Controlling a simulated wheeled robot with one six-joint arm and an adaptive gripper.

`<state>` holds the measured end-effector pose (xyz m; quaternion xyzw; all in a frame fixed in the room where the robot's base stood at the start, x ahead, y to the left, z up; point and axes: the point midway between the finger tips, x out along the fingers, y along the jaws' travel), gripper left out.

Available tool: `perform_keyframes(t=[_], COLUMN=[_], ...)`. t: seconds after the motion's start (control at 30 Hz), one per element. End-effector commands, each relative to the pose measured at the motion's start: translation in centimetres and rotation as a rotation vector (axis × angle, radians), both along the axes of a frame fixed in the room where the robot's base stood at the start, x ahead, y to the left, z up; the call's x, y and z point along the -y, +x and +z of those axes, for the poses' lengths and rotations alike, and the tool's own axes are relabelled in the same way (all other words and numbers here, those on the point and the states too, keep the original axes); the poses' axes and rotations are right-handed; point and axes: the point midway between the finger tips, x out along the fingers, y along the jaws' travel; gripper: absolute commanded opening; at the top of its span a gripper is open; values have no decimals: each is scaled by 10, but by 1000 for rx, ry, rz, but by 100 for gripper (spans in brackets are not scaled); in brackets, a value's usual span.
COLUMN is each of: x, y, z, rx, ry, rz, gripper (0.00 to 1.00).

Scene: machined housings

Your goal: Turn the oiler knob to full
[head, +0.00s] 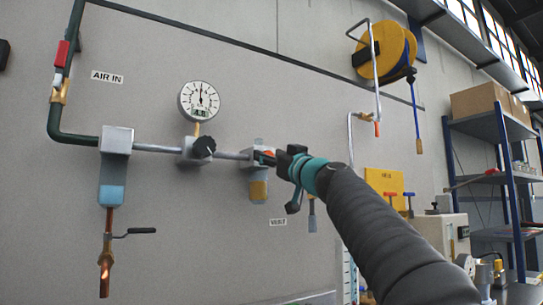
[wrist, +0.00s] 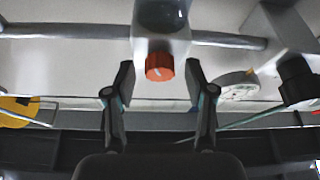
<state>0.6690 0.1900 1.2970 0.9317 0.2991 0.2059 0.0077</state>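The oiler (head: 258,189) is a grey block with an amber bowl, on the wall pipe right of the gauge. Its orange-red knob (wrist: 160,67) faces me in the wrist view, with a faint pale mark on its face. In the head view only a bit of the knob (head: 267,154) shows beside my fingers. My gripper (wrist: 160,78) is open, with one dark finger on each side of the knob and a gap on both sides. In the head view my gripper (head: 268,158) is at the oiler's front. The knob's setting is too small to read.
Left of the oiler are a black regulator knob (head: 204,147), a round gauge (head: 199,101) and a filter with a blue bowl (head: 111,190). A metal pipe (head: 158,149) joins them. A hose reel (head: 384,52) and hanging pipe are at right.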

Motion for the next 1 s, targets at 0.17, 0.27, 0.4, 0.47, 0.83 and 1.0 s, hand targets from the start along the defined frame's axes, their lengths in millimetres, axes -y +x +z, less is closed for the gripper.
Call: perform_keyframes(t=[0.17,0.27,0.4,0.47,0.83,1.0], x=[0,0,0,-1,-1,-1], y=[0,0,0,0,-1,-1], z=[0,0,0,-1,1,1], rx=[0,0,-9,-24,-179,-223], ry=[0,0,12,32,261,328], rz=[0,0,0,1,1,1], gripper=[8,0,0,0,0,0])
